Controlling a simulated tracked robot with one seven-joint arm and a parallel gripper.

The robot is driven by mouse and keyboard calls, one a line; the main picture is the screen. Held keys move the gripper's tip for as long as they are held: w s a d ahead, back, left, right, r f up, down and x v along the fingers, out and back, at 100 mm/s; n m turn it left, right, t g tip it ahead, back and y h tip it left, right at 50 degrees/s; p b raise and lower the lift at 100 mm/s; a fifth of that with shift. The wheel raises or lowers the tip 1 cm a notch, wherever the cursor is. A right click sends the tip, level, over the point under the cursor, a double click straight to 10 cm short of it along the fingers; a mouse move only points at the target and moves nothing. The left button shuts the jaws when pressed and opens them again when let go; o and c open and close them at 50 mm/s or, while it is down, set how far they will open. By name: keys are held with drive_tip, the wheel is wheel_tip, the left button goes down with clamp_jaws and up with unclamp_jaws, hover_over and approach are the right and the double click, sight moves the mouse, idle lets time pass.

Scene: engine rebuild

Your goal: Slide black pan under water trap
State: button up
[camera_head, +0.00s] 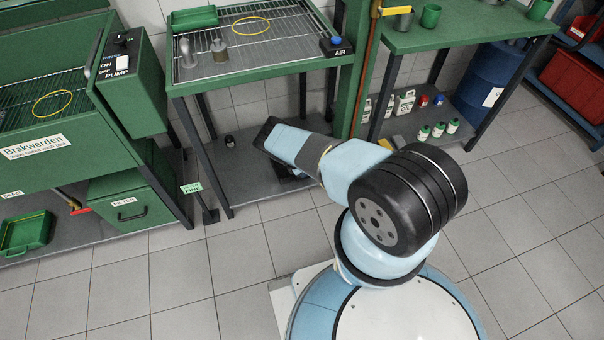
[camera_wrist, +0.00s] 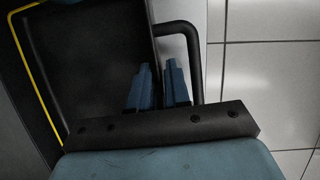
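In the wrist view a black pan (camera_wrist: 90,60) fills the left half, with a curved black handle (camera_wrist: 194,60) at its right side. My gripper (camera_wrist: 158,72) has two blue fingers beside each other, over the pan's right edge and just left of the handle's long bar. A narrow gap shows between the fingers; I cannot tell whether they touch the pan. In the head view my arm hides most of the area below it; a small dark shape (camera_head: 287,172) shows under it on the lower shelf. I cannot identify the water trap for certain.
A yellow line (camera_wrist: 37,85) runs along the pan's left side. The green bench (camera_head: 262,74) stands above the lower shelf (camera_head: 240,178). A brown vertical pipe (camera_head: 370,62) stands right of it. Bottles (camera_head: 438,130) and a blue drum (camera_head: 492,76) are further right. The tiled floor in front is clear.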

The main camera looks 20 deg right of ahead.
clamp_jaws()
drive_tip(key=shift+d, duration=0.1)
idle(0.3)
drive_tip(key=shift+s+d, duration=0.25)
drive_tip(key=shift+d, duration=0.85)
drive_tip(key=shift+s+d, duration=0.2)
drive_tip(key=shift+d, duration=0.85)
